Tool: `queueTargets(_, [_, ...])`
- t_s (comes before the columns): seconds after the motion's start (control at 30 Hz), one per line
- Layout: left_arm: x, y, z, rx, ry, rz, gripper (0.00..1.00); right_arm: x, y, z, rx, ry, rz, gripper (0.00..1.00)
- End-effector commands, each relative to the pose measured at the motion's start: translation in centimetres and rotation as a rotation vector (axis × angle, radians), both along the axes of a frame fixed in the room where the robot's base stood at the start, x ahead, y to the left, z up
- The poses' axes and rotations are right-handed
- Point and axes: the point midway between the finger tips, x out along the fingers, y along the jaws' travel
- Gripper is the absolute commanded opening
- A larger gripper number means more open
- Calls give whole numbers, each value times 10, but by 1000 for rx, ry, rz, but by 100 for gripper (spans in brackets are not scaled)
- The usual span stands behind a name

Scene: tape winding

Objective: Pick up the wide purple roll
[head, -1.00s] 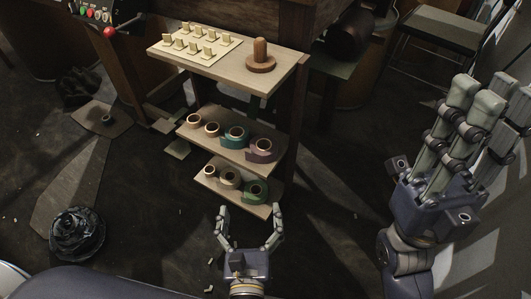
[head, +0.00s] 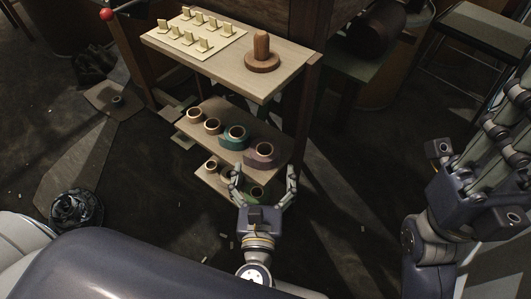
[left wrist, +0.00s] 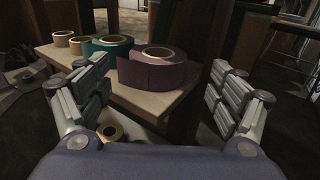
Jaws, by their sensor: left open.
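The wide purple roll (head: 264,154) lies at the right end of the middle shelf (head: 222,117) in the head view. In the left wrist view the purple roll (left wrist: 157,69) stands out beyond the fingers, near the shelf's right edge. My left gripper (head: 264,181) is open and empty, in front of the shelf and close to the roll, apart from it. Its two fingers also show in the left wrist view (left wrist: 158,90), on either side of the roll. My right gripper (head: 505,120) is at the right of the head view, far from the roll and partly cut off.
A teal roll (head: 233,138) and smaller tan rolls (head: 194,116) share the shelf to the left. A lower shelf holds more rolls, partly hidden by my left gripper. The top board (head: 270,82) carries a wooden peg (head: 262,52) and several small holders. A post (left wrist: 206,45) stands behind the roll.

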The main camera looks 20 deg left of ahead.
Motion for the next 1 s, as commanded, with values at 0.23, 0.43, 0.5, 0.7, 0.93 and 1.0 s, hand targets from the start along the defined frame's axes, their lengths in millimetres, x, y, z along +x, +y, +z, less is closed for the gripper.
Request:
queueTargets(0.23, [26,9,-4,-2,-5,2,86,-3,1,4,-3,-52,-2,25])
queueTargets(0.43, [48,15,-3,0,-1,1,86,-4,2,11,-6,-80,-5,25])
queueTargets(0.5, [51,15,-3,0,1,1,86,-4,2,12,-7,-82,-4,25])
queueTargets(0.7, [51,15,-2,0,2,0,86,-4,2,13,-8,-81,-4,25])
queueTargets(0.93, [51,15,-2,0,2,0,37,-4,2,13,-7,-82,-4,25])
queueTargets(1.0, [51,15,-2,0,2,0,37,-5,2,13,-7,-82,-4,25])
